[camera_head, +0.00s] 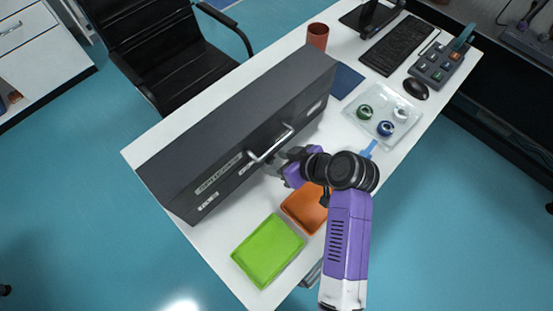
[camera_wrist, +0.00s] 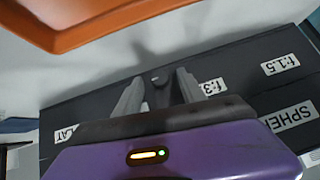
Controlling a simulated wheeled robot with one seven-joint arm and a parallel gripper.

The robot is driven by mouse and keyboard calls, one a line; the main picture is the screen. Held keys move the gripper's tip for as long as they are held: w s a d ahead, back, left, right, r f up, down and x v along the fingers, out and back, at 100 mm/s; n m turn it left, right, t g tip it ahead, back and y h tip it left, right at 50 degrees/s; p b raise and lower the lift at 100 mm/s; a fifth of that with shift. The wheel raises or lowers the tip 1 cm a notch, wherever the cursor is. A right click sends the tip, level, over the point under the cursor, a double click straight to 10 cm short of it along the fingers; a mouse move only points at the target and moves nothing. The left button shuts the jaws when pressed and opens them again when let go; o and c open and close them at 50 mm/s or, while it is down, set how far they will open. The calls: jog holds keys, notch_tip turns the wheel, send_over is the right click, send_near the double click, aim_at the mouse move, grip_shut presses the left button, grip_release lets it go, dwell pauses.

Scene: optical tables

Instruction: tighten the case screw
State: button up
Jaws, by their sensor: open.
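The long dark case (camera_head: 215,140) lies across the white table, with a metal handle (camera_head: 270,145) and white labels on its front. My gripper (camera_head: 277,160) is at the case front, close to the handle. In the wrist view, my gripper (camera_wrist: 159,77) has its two grey fingers apart, pointing at the dark case face (camera_wrist: 80,112). A small dark knob (camera_wrist: 161,78), possibly the case screw, shows between the fingertips. I cannot tell whether the fingers touch it. In the head view my gripper and arm hide that spot.
An orange tray (camera_head: 304,208) lies close below my gripper, with a green tray (camera_head: 267,250) to its left. A clear tray (camera_head: 370,107) with several ring-like parts is at right. A red cup (camera_head: 317,37), keyboard (camera_head: 395,45) and mouse (camera_head: 416,88) stand farther back.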

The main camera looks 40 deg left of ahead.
jog(key=shift+a+f, duration=0.2)
jog(key=shift+a, duration=0.05)
grip_shut()
jog(key=shift+s, duration=0.1)
jog(key=n+t+b, duration=0.1)
jog(key=t, duration=0.2)
jog(key=shift+s+f+n+t+b, duration=0.2)
jog(key=shift+s+n+t+b, duration=0.1)
jog(key=shift+s+n+b, duration=0.1)
jog(key=shift+n+t+b, duration=0.6)
jog(key=shift+t+b, duration=0.1)
jog(key=shift+t, duration=0.5)
